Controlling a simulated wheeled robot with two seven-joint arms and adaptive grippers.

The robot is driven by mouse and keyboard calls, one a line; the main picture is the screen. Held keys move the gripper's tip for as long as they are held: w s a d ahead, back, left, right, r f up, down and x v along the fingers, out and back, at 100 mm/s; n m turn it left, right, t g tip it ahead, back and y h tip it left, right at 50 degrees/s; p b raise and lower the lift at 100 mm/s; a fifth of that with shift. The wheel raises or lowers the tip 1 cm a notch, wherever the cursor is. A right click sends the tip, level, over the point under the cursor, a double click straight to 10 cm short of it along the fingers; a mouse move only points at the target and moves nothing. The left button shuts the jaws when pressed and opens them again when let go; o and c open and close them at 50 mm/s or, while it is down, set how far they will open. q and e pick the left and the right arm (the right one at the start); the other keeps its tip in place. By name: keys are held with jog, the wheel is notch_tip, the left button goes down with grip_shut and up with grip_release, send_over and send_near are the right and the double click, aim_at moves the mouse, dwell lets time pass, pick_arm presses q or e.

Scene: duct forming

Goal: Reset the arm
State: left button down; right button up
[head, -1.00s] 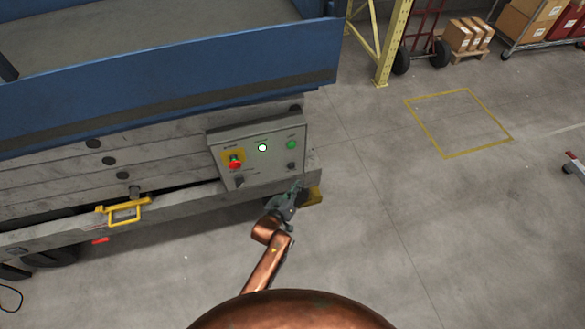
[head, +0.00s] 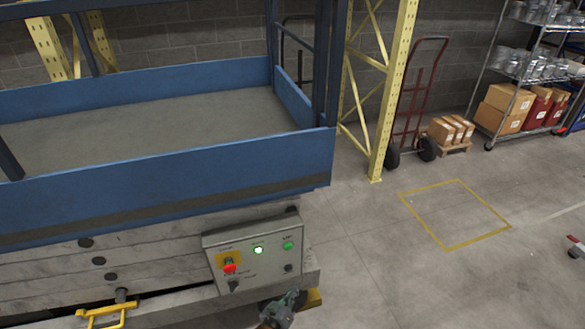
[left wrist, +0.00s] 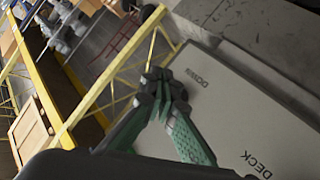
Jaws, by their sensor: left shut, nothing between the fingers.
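My left gripper (head: 284,306) is at the bottom of the head view, just below the right part of the grey control panel (head: 222,274). In the left wrist view its green fingers (left wrist: 165,95) are together and empty. The panel (left wrist: 225,125) lies behind them there, with the words "DOWN" and "DECK" on it. In the head view the panel carries a red knob (head: 230,267) on a yellow plate, a lit white-green button (head: 258,250), a green button (head: 288,245) and black switches. I cannot tell whether the fingers touch the panel. My right gripper is not in view.
The panel is on a lift with a blue-sided platform (head: 170,185). A yellow rack post (head: 392,100), a red hand truck (head: 411,110) and a shelf with boxes (head: 502,108) stand at the back.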

pick_arm(q)
jog(key=s+a+f+g+y+p, duration=0.25)
jog(key=s+a+f, duration=0.65)
jog(key=s+f, duration=0.45)
jog(key=s+a+f+g+y+p, duration=0.2)
jog(key=s+a+f+g, duration=0.2)
jog(key=s+a+f, duration=0.75)
jog(key=s+a+f+g+p, duration=0.1)
jog(key=s+a+f+g, duration=0.1)
jog(key=s, duration=1.3)
jog(key=s+a+f+m+g+y+p, duration=0.1)
jog(key=s+a+f, duration=0.4)
jog(key=s, duration=0.9)
jog(key=s+a+f+g+y+p, duration=0.1)
jog(key=s+a, duration=0.5)
jog(key=s, duration=0.9)
notch_tip(320, 180, down, 3)
jog(key=shift+s+a+r+m+g+p, duration=0.15)
jog(key=shift+s+m+g+p, duration=0.25)
jog(key=shift+g+p, duration=0.55)
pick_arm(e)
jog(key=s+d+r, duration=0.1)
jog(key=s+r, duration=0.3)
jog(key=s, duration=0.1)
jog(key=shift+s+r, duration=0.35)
pick_arm(q)
jog(key=shift+w, duration=0.15)
